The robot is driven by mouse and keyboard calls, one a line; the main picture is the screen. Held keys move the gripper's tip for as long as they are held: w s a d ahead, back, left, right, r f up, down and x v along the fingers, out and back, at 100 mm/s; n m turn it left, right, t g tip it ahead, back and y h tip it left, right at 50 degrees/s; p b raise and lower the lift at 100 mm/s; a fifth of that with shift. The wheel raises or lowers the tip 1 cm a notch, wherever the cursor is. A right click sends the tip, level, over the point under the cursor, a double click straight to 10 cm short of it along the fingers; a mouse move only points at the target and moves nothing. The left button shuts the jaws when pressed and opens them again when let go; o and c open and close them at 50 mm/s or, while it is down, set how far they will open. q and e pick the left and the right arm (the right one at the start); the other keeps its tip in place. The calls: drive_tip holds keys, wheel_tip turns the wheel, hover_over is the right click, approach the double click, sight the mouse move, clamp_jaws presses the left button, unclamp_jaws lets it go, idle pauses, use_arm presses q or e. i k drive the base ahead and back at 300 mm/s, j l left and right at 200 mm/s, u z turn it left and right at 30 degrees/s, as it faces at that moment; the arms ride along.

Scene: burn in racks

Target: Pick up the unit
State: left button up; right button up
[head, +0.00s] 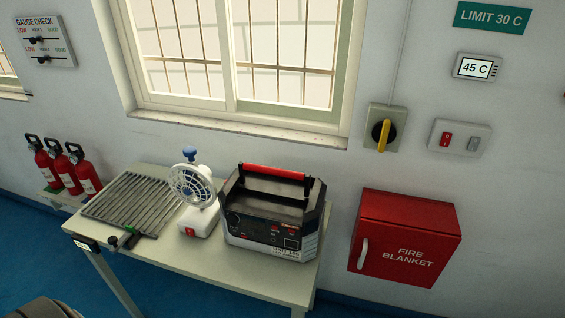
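The unit (262,230) is a dark grey box with a pale lower edge, a front panel and a red-topped carrying handle (273,172). It stands upright on the right part of a light table (170,258) by the wall. Some small print on its front is too small to read. Neither of my grippers shows in the head view.
A small white fan (192,187) stands just left of the unit. A slatted metal rack (130,202) lies at the table's left. Several red extinguishers (88,178) stand further left. A red fire blanket box (405,238) hangs on the wall at right.

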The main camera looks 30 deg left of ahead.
sight(248, 211)
drive_tip(key=u, duration=0.4)
drive_tip(key=i+l+u, duration=0.1)
drive_tip(key=u, duration=0.35)
drive_tip(key=l+u, duration=0.15)
drive_tip(key=u, duration=0.7)
drive_tip(key=l+u, duration=0.2)
drive_tip(key=l, duration=0.25)
drive_tip(key=l+u, duration=0.2)
drive_tip(key=l, duration=0.2)
drive_tip(key=k+l+u, duration=0.2)
drive_tip(key=l, duration=0.25)
drive_tip(key=l+u, duration=0.2)
drive_tip(key=l, duration=0.2)
drive_tip(key=k+l+u, duration=0.2)
drive_tip(key=l, duration=0.2)
drive_tip(key=l+u, duration=0.2)
drive_tip(key=l, duration=0.2)
